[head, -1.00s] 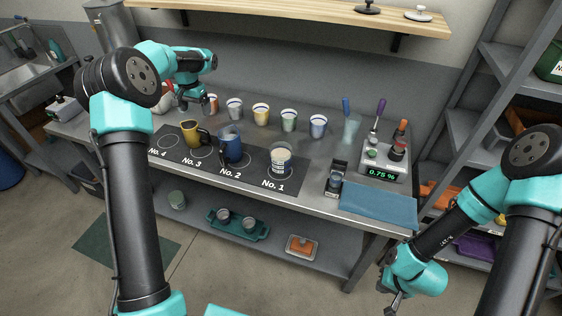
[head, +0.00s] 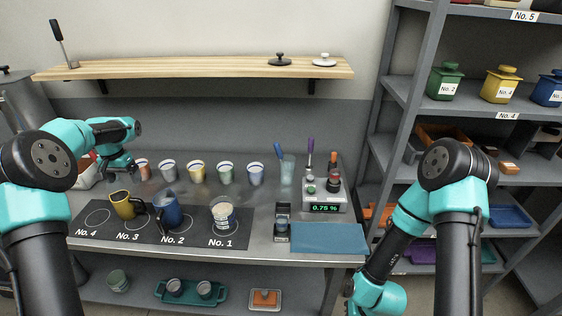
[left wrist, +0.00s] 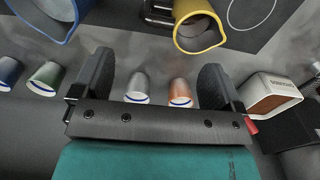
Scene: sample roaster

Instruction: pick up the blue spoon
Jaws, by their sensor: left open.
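The blue spoon (head: 279,151) stands tilted in a clear glass (head: 287,172) at the back right of the bench, with its blue handle sticking up above the rim. Its lower part is hard to make out through the glass. My left gripper (head: 117,174) is at the bench's left end, well left of the spoon, above the yellow mug and near the row of cups. In the left wrist view my left gripper (left wrist: 155,82) is open with nothing between its fingers; the spoon does not show there. My right wrist is low at the bottom; its fingers are out of view.
Several small cups (head: 196,173) line the back. A yellow mug (head: 126,205), a blue pitcher (head: 167,212) and a tub (head: 223,214) stand on the dark mat (head: 198,238). A purple-handled tool (head: 310,146) and scale (head: 327,202) are right of the glass. A shelf (head: 200,69) hangs above.

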